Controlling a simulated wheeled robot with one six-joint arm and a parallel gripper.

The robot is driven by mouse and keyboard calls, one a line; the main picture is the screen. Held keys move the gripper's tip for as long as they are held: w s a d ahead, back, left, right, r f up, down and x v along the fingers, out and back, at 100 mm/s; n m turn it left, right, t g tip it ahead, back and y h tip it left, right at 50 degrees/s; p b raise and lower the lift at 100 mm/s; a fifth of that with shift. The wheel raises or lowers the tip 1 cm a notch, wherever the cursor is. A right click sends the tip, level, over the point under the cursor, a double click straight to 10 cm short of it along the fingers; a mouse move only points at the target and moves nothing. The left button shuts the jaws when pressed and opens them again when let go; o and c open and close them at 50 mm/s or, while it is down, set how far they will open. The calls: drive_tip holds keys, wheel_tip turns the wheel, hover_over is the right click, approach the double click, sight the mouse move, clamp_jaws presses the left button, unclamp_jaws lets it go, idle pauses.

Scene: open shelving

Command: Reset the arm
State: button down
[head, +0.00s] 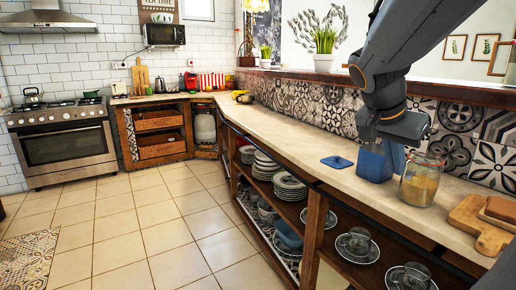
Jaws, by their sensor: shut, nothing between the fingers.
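My gripper (378,143) is at the end of my dark grey arm, which comes in from the upper right. It is over the counter, pointing down, just above or in front of a blue open container (374,166). Its fingers are small and dark here, and they are shut with nothing held. I cannot tell whether they touch the container's rim. A flat blue lid (337,162) lies on the counter to the left of the container.
A glass jar (420,182) stands close at the right of the container. A cutting board with bread (480,225) lies at the counter's right end. The tiled ledge (330,108) runs behind. Shelves below hold plates (290,186) and glasses (357,243). The counter (285,133) further left is mostly clear.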

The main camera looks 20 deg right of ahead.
drive_tip(key=s+a+f+n+y+p, duration=0.1)
drive_tip(key=a+f+n+y+p, duration=0.2)
drive_tip(key=a+f+n, duration=0.4)
drive_tip(key=s+a+f+n+g+y+p, duration=0.1)
drive_tip(key=a+f+n+p, duration=0.4)
drive_tip(key=a, duration=1.7)
drive_tip(key=s+f+n+y, duration=0.1)
drive_tip(key=n+y, duration=0.1)
drive_tip(key=n, duration=0.1)
drive_tip(key=shift+a+f+g+p, duration=0.2)
drive_tip(key=shift+f+g+p, duration=0.1)
drive_tip(key=shift+f+p, duration=0.1)
